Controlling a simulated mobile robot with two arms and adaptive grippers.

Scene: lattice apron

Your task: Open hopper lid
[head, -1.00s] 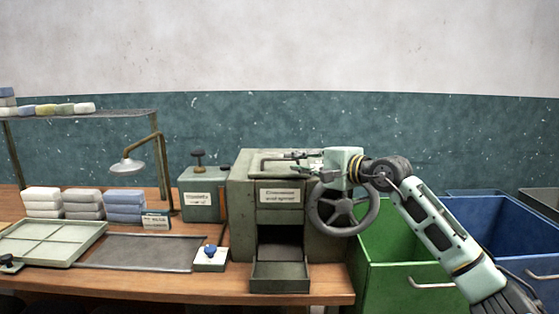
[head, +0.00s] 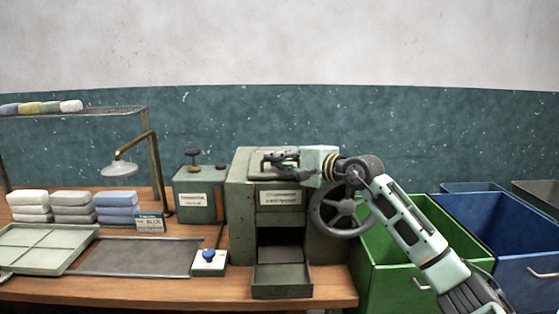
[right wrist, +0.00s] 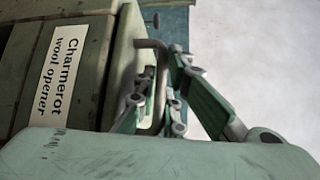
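The green wool opener machine (head: 239,215) stands on the bench with its hopper lid (head: 262,150) lying flat on top, which looks closed. A bent rod handle rises from the lid; in the right wrist view the handle (right wrist: 158,85) shows between my fingers. My right gripper (head: 268,164) is over the lid, coming in from the right. It also shows in the right wrist view (right wrist: 163,62), its fingers apart on either side of the handle. Contact with the rod cannot be made out. My left gripper is not in view.
A spoked handwheel (head: 341,210) is on the machine's right side, below my right arm. An open drawer tray (head: 282,281) juts out in front. Green (head: 385,275) and blue (head: 500,225) bins stand to the right. A grey-green box with a knob (head: 200,193) stands left.

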